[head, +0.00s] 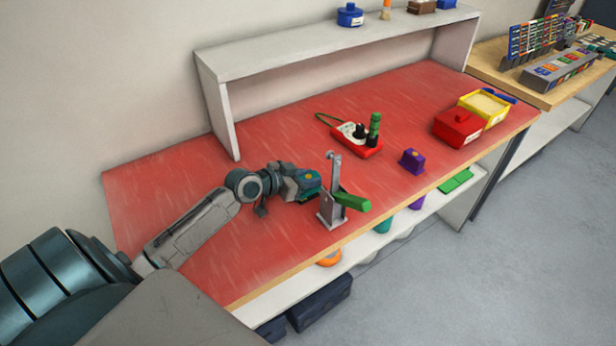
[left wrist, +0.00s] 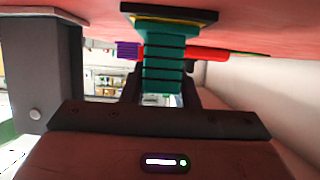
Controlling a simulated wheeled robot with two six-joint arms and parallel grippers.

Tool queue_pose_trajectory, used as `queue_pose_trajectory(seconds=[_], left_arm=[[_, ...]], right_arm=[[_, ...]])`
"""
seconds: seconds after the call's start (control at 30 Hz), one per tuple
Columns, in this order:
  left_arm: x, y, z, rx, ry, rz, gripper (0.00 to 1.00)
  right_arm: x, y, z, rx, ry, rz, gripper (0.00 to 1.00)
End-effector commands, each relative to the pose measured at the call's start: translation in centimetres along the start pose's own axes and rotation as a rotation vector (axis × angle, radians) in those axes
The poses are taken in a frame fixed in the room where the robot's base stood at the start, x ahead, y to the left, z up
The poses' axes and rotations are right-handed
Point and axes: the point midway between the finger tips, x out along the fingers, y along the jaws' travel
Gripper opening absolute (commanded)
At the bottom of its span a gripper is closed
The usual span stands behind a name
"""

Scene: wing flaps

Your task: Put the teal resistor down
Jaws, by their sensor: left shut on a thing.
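The teal resistor (left wrist: 164,62), with dark bands across it, is between the fingers of my left gripper (left wrist: 162,98) in the left wrist view. The gripper is shut on it. A dark plate with a yellow edge (left wrist: 168,17) is at the resistor's far end. In the head view, my left gripper (head: 308,186) is over the red worktop, just left of a grey clamp stand (head: 329,208) with a green handle (head: 352,201). A little teal shows at the gripper there, mostly hidden. I cannot tell whether it touches the worktop. My right gripper is out of view.
A red power strip (head: 369,151) with plugs, a purple block (head: 412,161), a red box (head: 457,128) and a yellow bin (head: 498,103) stand farther right on the worktop (head: 270,130). A white shelf (head: 300,52) runs along the back. The worktop's left part is clear.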

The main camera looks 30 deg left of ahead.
Motion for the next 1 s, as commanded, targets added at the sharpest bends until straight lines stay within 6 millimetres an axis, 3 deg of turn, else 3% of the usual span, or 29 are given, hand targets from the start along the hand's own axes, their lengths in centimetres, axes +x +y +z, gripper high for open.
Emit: queue_pose_trajectory(seconds=[0.07,0.1,0.2,0.63,1.0], left_arm=[[0.1,0.0,0.2,0.001,0.001,0.000,0.00],[0.1,0.0,0.3,0.000,0.000,0.000,0.29],[0.1,0.0,0.2,0.000,0.000,0.000,0.49],[-0.5,-0.1,0.0,0.003,-0.002,-0.002,0.49],[-5.2,-0.1,0.1,0.006,-0.005,-0.002,0.49]], right_arm=[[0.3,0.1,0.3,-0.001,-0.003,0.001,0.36],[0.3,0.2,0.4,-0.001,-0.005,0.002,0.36],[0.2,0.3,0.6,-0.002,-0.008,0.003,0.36],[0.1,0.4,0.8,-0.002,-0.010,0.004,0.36],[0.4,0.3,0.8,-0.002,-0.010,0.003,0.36]])
